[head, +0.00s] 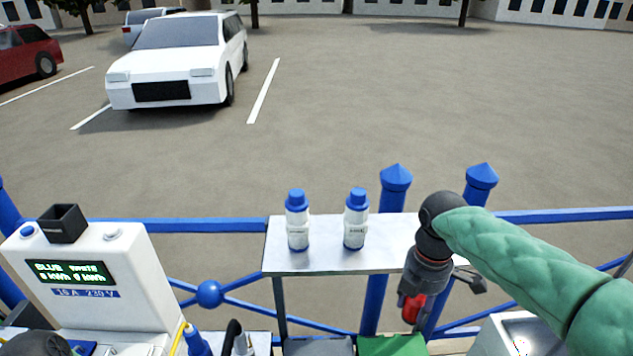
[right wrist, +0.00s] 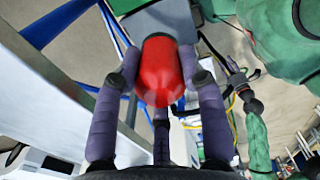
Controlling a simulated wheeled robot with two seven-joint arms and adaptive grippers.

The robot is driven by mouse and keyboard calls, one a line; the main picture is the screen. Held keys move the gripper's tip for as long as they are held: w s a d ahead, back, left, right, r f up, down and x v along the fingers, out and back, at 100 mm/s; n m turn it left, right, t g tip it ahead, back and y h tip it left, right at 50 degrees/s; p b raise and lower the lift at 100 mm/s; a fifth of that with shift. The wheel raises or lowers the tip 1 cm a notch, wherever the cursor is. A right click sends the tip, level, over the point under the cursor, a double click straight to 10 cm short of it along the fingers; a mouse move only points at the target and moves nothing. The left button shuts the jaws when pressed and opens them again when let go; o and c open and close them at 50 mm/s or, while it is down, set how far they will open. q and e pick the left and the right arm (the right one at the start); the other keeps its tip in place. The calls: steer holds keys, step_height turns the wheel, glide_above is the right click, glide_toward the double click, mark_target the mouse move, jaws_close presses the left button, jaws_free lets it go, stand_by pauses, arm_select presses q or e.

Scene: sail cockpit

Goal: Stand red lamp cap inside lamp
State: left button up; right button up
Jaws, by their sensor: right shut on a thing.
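The red lamp cap (head: 411,309) is a smooth, rounded red piece held in my right gripper (head: 424,297), below the wrist and in front of the shelf's right end. In the right wrist view the purple-grey fingers close around the red cap (right wrist: 160,72), with its rounded end toward the camera. My left gripper (right wrist: 236,76) seems to show small and dark beyond a green sleeve in the right wrist view; its jaws are too small to read. I cannot make out the lamp for certain in either view.
A narrow metal shelf (head: 335,262) on the blue railing (head: 560,215) carries two white bottles with blue caps, left (head: 297,225) and right (head: 356,222). A white socket box (head: 115,262) stands at left. A green block (head: 392,346) and a white-edged box (head: 490,335) sit low at right.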

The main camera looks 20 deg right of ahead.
steer(key=w+a+r+p, duration=0.1)
steer(key=a+r+p, duration=0.2)
steer(key=r+p, duration=0.7)
steer(key=w+a+r+p, duration=0.2)
steer(key=a+r+p, duration=0.1)
steer(key=r+p, duration=0.65)
steer(key=w+d+f, duration=0.2)
steer(key=w+f, duration=0.1)
steer(key=w+d+f+p, duration=0.1)
steer(key=w+d+f, duration=0.2)
steer(key=w, duration=0.1)
steer(key=w+d+f+p, duration=0.1)
steer(key=w+d+f, duration=0.1)
steer(key=w, duration=0.1)
steer(key=shift+w+d+f, duration=0.2)
steer(key=shift+d+f, duration=0.05)
steer(key=shift+f, duration=0.15)
steer(key=shift+w+d+f, duration=0.2)
steer(key=shift+f, duration=0.2)
step_height(320, 180, down, 3)
steer(key=shift+w+d+f, duration=0.1)
steer(key=shift+f, duration=0.05)
steer(key=o, duration=1.3)
steer(key=shift+f, duration=0.1)
steer(key=shift+c, duration=0.2)
